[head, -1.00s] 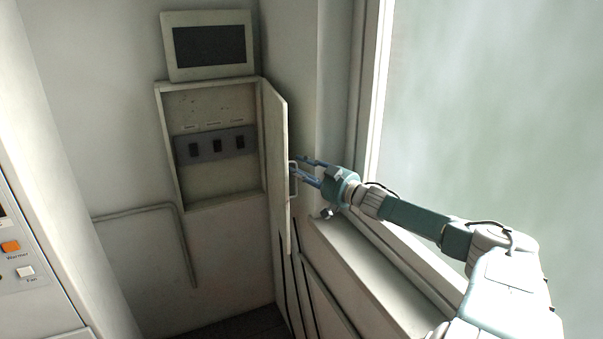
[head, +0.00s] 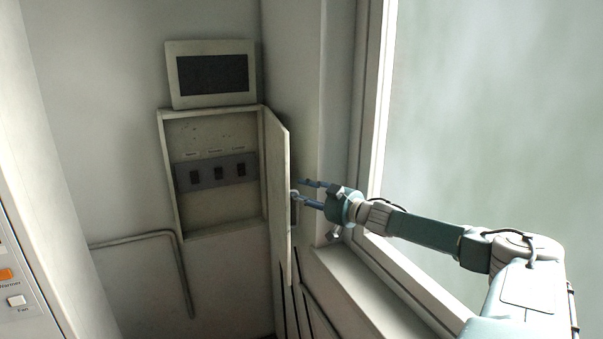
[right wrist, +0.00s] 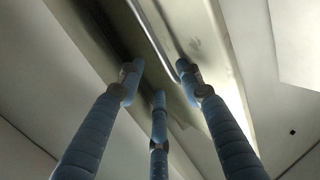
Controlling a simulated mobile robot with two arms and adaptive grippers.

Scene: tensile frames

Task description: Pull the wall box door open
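The wall box (head: 215,213) hangs on the back wall, with a panel of dark switches inside. Its door (head: 277,180) is hinged on the right and stands wide open, jutting out from the box. The door's handle (head: 294,212) is on its right-hand face and also shows as a thin bar in the right wrist view (right wrist: 153,40). My right gripper (head: 300,190) is at the handle, right of the door. Its fingers are spread apart in the right wrist view (right wrist: 158,79), with the bar close to the right fingertip; contact is unclear. My left gripper is out of view.
A framed dark screen (head: 212,74) sits above the box. A bent pipe (head: 135,240) runs along the wall below left. A window (head: 480,110) and its sill (head: 350,275) lie along the right, close under my right arm. A button panel (head: 20,285) is at the left.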

